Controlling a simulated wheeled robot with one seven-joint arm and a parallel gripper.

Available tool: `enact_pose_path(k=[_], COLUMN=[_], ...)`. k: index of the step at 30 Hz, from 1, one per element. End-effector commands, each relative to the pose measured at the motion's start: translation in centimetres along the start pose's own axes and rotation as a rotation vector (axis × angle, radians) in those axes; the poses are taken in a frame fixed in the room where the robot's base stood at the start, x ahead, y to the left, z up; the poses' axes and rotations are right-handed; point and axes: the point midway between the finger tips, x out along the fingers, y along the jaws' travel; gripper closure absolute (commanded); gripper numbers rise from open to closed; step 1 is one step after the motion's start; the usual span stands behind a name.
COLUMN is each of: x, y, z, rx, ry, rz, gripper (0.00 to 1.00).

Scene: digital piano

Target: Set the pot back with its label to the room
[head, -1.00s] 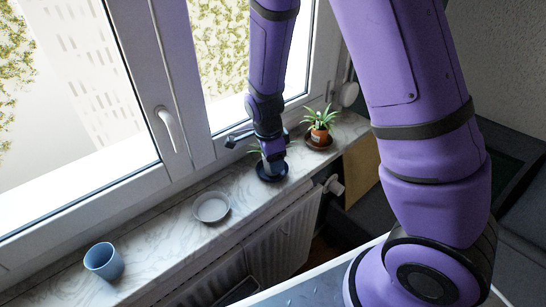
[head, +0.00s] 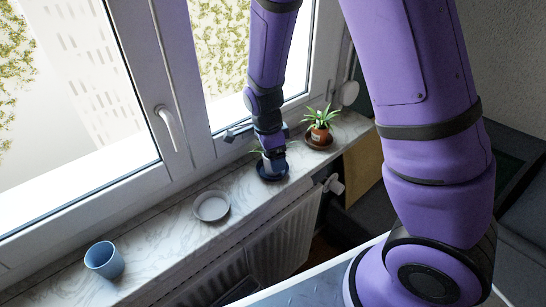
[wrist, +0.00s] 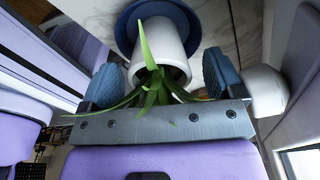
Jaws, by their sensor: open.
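A white pot (wrist: 172,38) with a green plant (wrist: 152,85) stands on a dark blue saucer (wrist: 128,22) in the wrist view. In the head view the saucer (head: 259,173) shows on the windowsill, with most of the pot and plant hidden by my arm. My gripper (wrist: 160,76) is open, with one blue finger on each side of the pot and a visible gap to each. In the head view my gripper (head: 273,158) is low over the saucer. I see no label on the white pot's visible side.
A terracotta pot (head: 319,136) with a plant and a small pale patch stands on a brown saucer to the right. An empty pale dish (head: 211,207) and a blue cup (head: 104,261) are to the left on the marble sill (head: 165,222). The window is behind; a radiator (head: 281,234) is below.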

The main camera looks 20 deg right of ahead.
Motion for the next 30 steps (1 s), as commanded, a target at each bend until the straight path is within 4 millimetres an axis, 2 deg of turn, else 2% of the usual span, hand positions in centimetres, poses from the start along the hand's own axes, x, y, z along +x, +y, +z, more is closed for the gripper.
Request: enact_pose_path(k=[15, 30], x=[-2.9, -3.7], y=[0.0, 0.0], z=[0.0, 0.0], rx=[-0.001, -0.001], ry=[0.000, -0.001], rz=[0.000, -0.001], gripper=[0.13, 0.13])
